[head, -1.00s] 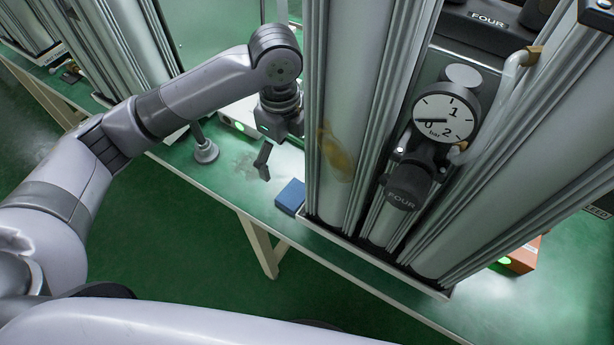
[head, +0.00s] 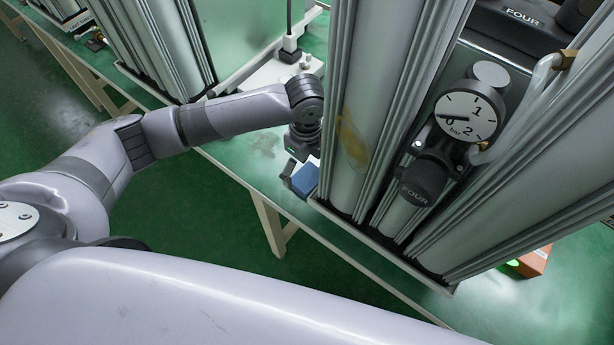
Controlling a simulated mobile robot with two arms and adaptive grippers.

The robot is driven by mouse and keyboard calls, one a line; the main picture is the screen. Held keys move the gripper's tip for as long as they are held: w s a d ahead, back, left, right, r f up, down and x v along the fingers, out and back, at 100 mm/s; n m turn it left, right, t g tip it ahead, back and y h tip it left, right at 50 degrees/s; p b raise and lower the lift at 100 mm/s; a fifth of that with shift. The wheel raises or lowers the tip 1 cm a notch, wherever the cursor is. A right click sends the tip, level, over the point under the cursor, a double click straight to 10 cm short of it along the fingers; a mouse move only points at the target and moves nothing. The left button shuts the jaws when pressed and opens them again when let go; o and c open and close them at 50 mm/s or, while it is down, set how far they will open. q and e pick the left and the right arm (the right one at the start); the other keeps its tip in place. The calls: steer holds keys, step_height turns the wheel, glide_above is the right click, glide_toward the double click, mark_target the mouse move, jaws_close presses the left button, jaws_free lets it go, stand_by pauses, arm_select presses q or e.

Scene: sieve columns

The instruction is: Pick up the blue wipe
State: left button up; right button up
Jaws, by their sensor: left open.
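The blue wipe (head: 306,180) is a small folded blue block on the green bench top, beside the foot of the column labelled FOUR. My left gripper (head: 294,171) is low at the bench, right at the wipe. One dark finger shows at the wipe's left edge; the other finger is hidden. The gripper is open, and I cannot tell whether it touches the wipe. My right gripper is not in view.
The column (head: 362,130), with a brown stain, rises close to the right of the gripper. The bench's front edge (head: 240,183) is near the wipe. An orange box (head: 535,262) stands at the right.

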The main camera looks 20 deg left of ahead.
mark_target(307, 177)
arm_select(q)
step_height(307, 177, down, 4)
steer(key=shift+d+r, duration=0.1)
steer(key=shift+d, duration=0.05)
steer(key=shift+f, duration=0.3)
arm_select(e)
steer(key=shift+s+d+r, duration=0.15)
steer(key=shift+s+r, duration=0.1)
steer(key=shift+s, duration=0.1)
arm_select(q)
steer(key=shift+c, duration=0.3)
steer(key=shift+c, duration=0.6)
steer(key=c, duration=0.7)
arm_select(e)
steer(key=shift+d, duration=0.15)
arm_select(q)
steer(key=shift+r, duration=0.15)
steer(key=shift+c, duration=0.2)
step_height(307, 177, up, 20)
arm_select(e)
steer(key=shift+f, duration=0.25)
